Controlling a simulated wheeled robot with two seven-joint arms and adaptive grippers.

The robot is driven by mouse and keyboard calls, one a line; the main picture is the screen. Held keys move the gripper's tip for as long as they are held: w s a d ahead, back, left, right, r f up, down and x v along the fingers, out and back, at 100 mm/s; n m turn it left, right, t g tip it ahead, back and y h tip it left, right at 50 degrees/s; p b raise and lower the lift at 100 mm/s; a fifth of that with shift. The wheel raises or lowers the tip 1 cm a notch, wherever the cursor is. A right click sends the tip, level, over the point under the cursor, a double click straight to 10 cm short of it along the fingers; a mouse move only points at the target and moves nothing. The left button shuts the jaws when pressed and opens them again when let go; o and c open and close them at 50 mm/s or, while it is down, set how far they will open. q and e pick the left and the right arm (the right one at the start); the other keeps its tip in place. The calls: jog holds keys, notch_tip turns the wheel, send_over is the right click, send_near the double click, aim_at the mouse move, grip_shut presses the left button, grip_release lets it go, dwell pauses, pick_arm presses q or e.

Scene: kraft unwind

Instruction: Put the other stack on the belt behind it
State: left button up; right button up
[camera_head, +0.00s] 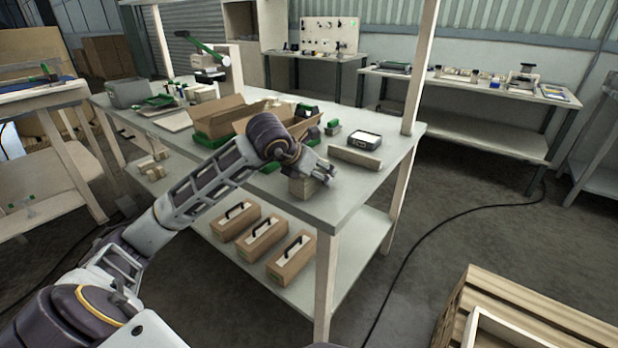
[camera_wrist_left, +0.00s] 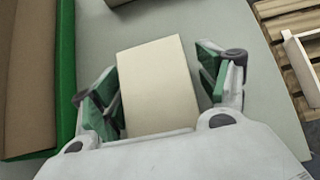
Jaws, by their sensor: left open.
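A small stack of tan blocks (camera_head: 303,188) stands near the front edge of the table, under my left gripper (camera_head: 318,170). In the left wrist view its pale flat top (camera_wrist_left: 155,85) lies between the two green-padded fingers of my left gripper (camera_wrist_left: 158,85). The fingers are apart, with a visible gap on the right side; the left finger is close to the stack's edge. A green strip (camera_wrist_left: 66,70), perhaps the belt, runs along the left of the wrist view with a cardboard box beside it. My right gripper is not in view.
Open cardboard boxes (camera_head: 225,117) stand behind my left arm. A dark device (camera_head: 364,139) and a wooden bar (camera_head: 354,157) lie right of the gripper. Brown boxes with black handles (camera_head: 262,238) sit on the lower shelf. A table post (camera_head: 420,70) rises at the right corner.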

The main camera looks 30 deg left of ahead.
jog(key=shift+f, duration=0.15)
pick_arm(q)
jog(key=c, duration=1.1)
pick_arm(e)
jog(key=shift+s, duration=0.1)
pick_arm(q)
jog(key=shift+o, duration=0.2)
jog(key=shift+r, duration=0.1)
jog(key=shift+r, duration=0.3)
jog(key=shift+r+p, duration=0.35)
jog(key=shift+r, duration=0.4)
notch_tip(320, 180, up, 5)
jog(key=shift+r+p, duration=0.1)
jog(key=shift+p, duration=0.65)
jog(key=shift+r, duration=0.65)
jog(key=shift+r+p, duration=0.35)
jog(key=shift+r, duration=0.25)
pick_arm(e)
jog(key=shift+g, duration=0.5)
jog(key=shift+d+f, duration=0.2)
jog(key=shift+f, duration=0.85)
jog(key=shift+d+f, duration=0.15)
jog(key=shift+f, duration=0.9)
